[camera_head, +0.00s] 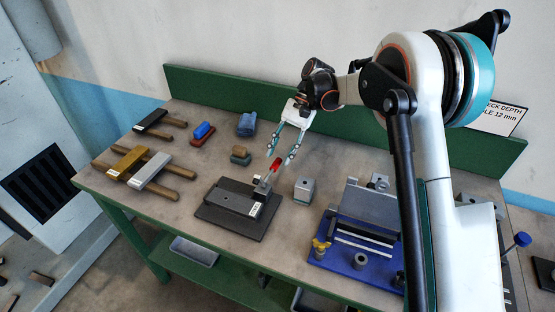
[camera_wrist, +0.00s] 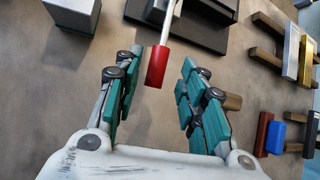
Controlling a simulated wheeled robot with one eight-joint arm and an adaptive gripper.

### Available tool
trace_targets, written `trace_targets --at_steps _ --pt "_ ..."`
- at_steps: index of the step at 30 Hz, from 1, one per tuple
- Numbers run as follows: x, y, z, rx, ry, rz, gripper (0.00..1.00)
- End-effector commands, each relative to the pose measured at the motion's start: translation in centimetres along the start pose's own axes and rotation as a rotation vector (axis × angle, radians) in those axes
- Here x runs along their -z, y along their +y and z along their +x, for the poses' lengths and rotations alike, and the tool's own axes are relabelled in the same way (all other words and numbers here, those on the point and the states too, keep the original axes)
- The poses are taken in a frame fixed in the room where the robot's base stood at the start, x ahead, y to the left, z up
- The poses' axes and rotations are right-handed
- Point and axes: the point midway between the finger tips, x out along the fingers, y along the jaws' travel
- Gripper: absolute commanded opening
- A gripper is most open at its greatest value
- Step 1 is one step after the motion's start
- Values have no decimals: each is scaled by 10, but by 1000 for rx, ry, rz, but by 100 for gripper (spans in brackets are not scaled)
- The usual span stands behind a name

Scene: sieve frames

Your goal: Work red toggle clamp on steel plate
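The red toggle clamp handle (camera_head: 277,164) stands up from a small metal clamp (camera_head: 263,185) on the dark steel plate (camera_head: 225,219), near the middle of the bench. A grey bar with a white label lies on the plate under the clamp. My gripper (camera_head: 279,152) is open just above and around the red handle tip. In the wrist view the red grip (camera_wrist: 157,67) shows between the two teal-padded fingers (camera_wrist: 155,95), nearer the left one, with a gap on both sides.
A grey block (camera_head: 304,189) stands right of the plate. A blue fixture (camera_head: 345,254) with a yellow knob lies further right. Left are bars on wooden supports (camera_head: 150,173), red and blue blocks (camera_head: 203,133) and stacked blocks (camera_head: 241,155). A green back panel (camera_head: 240,88) rises behind.

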Motion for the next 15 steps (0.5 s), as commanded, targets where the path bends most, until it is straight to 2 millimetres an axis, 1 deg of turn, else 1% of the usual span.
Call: trace_targets --at_steps 1,3,6,10,15 --pt "0 0 -9 1 0 2 38" --pt "0 0 -20 1 1 2 38" --pt "0 0 -32 1 3 2 38" --pt "0 0 -41 2 5 1 38" --pt "0 0 -43 2 6 1 38"
